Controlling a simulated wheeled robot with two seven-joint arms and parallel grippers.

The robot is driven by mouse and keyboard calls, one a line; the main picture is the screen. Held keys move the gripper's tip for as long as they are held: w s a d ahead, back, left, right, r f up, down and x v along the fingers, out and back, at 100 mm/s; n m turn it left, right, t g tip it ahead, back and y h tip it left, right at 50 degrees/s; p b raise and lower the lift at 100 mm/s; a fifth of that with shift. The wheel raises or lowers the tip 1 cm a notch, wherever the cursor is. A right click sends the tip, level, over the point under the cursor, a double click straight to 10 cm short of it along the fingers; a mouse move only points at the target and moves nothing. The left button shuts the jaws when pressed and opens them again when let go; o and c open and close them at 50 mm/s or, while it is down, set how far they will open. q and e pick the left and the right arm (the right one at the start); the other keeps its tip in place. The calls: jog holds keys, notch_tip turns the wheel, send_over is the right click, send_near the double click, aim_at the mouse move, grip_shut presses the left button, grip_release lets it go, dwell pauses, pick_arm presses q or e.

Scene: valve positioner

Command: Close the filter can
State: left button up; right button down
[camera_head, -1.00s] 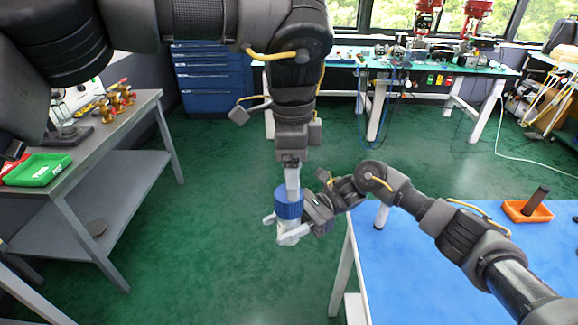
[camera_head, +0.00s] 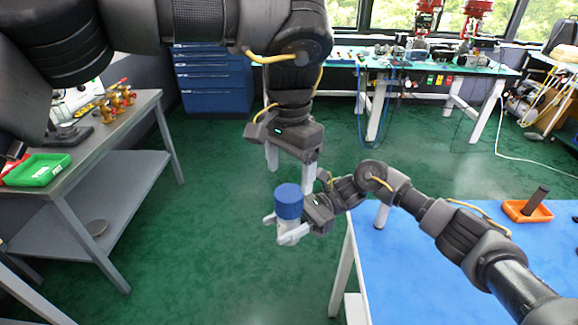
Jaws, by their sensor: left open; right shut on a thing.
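The filter can, a pale body (camera_head: 289,230) with a blue lid (camera_head: 289,201) on top, is near the middle of the view, held in the air above the green floor. The lid sits on the body; I cannot tell how tightly. My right gripper (camera_head: 286,229) is shut on the pale body from the right, its light fingers on either side. My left gripper (camera_head: 291,178) is open above the can, its two fingers pointing down and spread wide. It looks empty and apart from the lid.
A grey bench (camera_head: 100,130) at left holds a green bin (camera_head: 37,170) and brass fittings (camera_head: 118,97). A blue drawer cabinet (camera_head: 213,80) stands behind. The floor between is clear.

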aim_at(289, 193)
pick_arm(q)
jog(key=shift+f, duration=3.9)
jog(key=shift+c, duration=0.2)
